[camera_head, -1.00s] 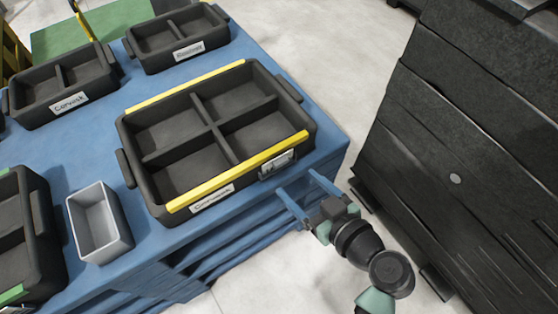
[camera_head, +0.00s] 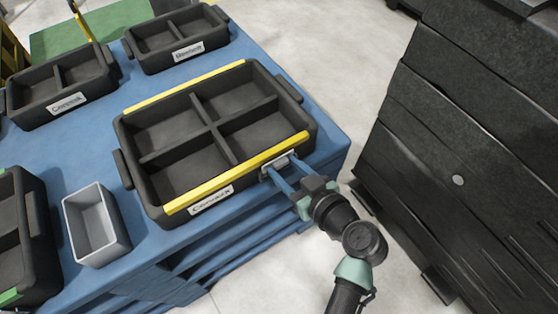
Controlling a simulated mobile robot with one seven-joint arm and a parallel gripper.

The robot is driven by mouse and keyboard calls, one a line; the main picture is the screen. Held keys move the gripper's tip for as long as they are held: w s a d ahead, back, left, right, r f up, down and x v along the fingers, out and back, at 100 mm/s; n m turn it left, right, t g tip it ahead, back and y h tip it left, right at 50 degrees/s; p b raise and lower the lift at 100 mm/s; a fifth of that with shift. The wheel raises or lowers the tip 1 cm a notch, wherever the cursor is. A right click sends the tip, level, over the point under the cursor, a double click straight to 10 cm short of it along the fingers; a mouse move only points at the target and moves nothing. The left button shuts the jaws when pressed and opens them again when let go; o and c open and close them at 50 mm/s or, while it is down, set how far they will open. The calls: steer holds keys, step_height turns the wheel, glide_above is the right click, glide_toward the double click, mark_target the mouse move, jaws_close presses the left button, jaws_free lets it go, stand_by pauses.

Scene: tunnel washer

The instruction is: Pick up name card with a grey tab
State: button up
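The large black four-compartment tray (camera_head: 150,187) with yellow strips stands on the blue table. On its near side, right of the white printed label (camera_head: 211,200), a small pale grey card (camera_head: 279,164) sits in the handle area. Its tab and lettering are too small to make out. My gripper (camera_head: 280,168) reaches in from the lower right. Its two blue fingers are apart, with their tips at the card, one towards each end. Whether they touch it I cannot tell. The fingers partly cover the card.
A grey open bin (camera_head: 97,224) stands left of the tray. Smaller black two-compartment trays (camera_head: 177,38) with labels stand at the back. Another black tray (camera_head: 38,230) is at the left edge. A tall dark stack (camera_head: 457,130) rises on the right, with pale floor between.

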jaws_close()
